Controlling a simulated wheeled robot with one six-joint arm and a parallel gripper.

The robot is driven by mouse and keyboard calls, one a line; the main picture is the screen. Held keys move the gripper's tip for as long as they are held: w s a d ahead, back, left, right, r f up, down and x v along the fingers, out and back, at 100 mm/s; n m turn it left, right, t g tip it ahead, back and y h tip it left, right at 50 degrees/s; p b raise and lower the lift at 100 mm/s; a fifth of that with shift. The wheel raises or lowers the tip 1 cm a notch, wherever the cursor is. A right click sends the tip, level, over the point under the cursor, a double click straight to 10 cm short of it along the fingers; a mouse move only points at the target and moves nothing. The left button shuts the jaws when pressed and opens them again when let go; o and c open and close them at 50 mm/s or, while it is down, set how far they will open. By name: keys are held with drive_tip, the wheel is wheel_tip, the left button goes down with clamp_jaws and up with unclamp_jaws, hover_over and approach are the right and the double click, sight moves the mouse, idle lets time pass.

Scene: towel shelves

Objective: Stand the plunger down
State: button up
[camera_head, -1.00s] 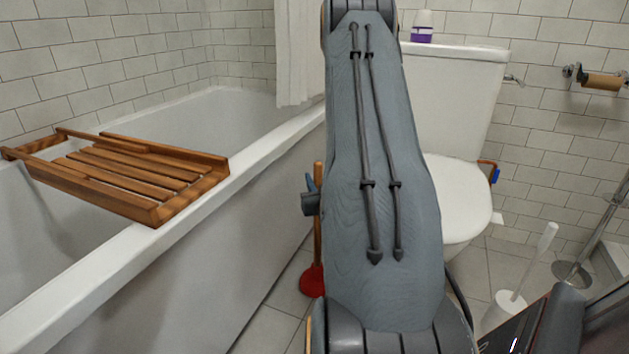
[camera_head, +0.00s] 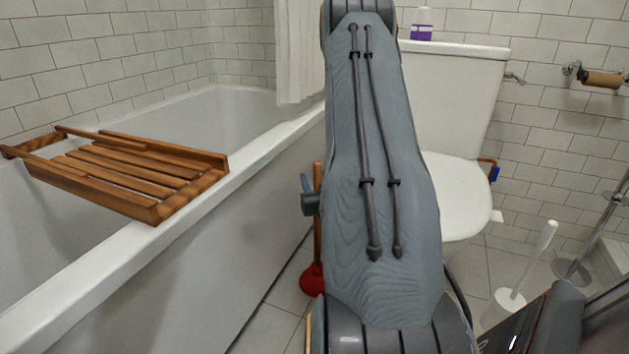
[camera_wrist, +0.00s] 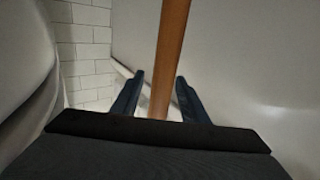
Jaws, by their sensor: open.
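The plunger has a red cup (camera_head: 312,281) and a wooden handle (camera_head: 318,172). It stands upright, cup down, on the floor tiles beside the bathtub; my arm hides part of it. In the wrist view the handle (camera_wrist: 168,45) runs between the two dark fingers of my gripper (camera_wrist: 160,76). The fingers are open, with a gap on each side of the handle. In the head view only a bit of my gripper (camera_head: 308,194) shows at the left edge of my arm, at the upper handle.
The bathtub (camera_head: 235,175) is close on the left, with a wooden rack (camera_head: 125,172) across it. The toilet (camera_head: 455,195) is behind my arm on the right. A white toilet brush (camera_head: 510,298) stands at the right. A strip of floor is free beside the tub.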

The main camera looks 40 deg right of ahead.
wheel_tip(320, 180, up, 10)
drive_tip(key=p, duration=0.5)
